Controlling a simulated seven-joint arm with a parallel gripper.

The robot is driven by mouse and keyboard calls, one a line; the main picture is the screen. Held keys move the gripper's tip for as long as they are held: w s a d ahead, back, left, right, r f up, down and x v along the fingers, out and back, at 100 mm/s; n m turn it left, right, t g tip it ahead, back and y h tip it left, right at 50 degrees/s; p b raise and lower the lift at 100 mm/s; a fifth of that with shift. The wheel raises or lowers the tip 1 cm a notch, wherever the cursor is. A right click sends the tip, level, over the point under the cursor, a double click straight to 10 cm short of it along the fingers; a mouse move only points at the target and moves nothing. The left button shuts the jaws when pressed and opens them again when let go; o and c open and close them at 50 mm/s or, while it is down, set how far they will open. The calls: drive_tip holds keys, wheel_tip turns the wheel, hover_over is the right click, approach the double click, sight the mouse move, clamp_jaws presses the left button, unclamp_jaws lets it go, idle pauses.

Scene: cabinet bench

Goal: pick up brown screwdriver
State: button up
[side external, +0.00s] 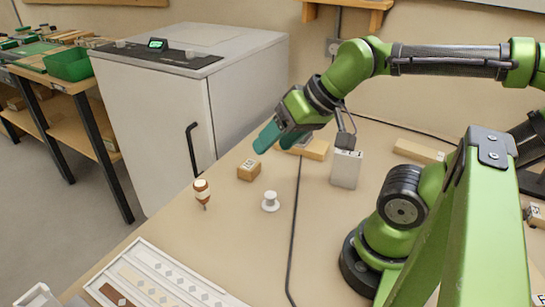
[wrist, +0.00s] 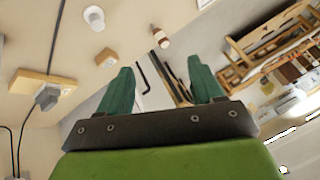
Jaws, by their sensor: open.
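A small brown and white screwdriver (side external: 202,192) stands near the left edge of the bench in the side view, its thicker handle up and its thin tip down. In the wrist view the screwdriver (wrist: 160,38) shows small, beyond the fingers and roughly between them. My gripper (side external: 276,138) is above the bench, to the right of and higher than the screwdriver, apart from it. Its two green fingers are spread with nothing between them, as the wrist view of the gripper (wrist: 161,70) also shows.
A small wooden block (side external: 249,170) and a white knob-like piece (side external: 270,202) stand right of the screwdriver. A grey-white box (side external: 346,168) stands farther right. A black cable (side external: 295,225) crosses the bench. A white tray (side external: 215,294) lies in front. A white cabinet (side external: 150,115) stands behind.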

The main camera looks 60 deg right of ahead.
drive_tip(key=n+g+h, duration=0.2)
drive_tip(key=g, duration=0.5)
hover_over(197, 183)
wheel_tip(197, 183, down, 6)
wheel_tip(197, 183, down, 11)
drive_tip(key=shift+s+d+f, duration=0.1)
drive_tip(key=shift+d+f, duration=0.05)
drive_tip(key=shift+f, duration=1.2)
drive_tip(key=shift+s+d+f, duration=0.1)
drive_tip(key=shift+f, duration=1.25)
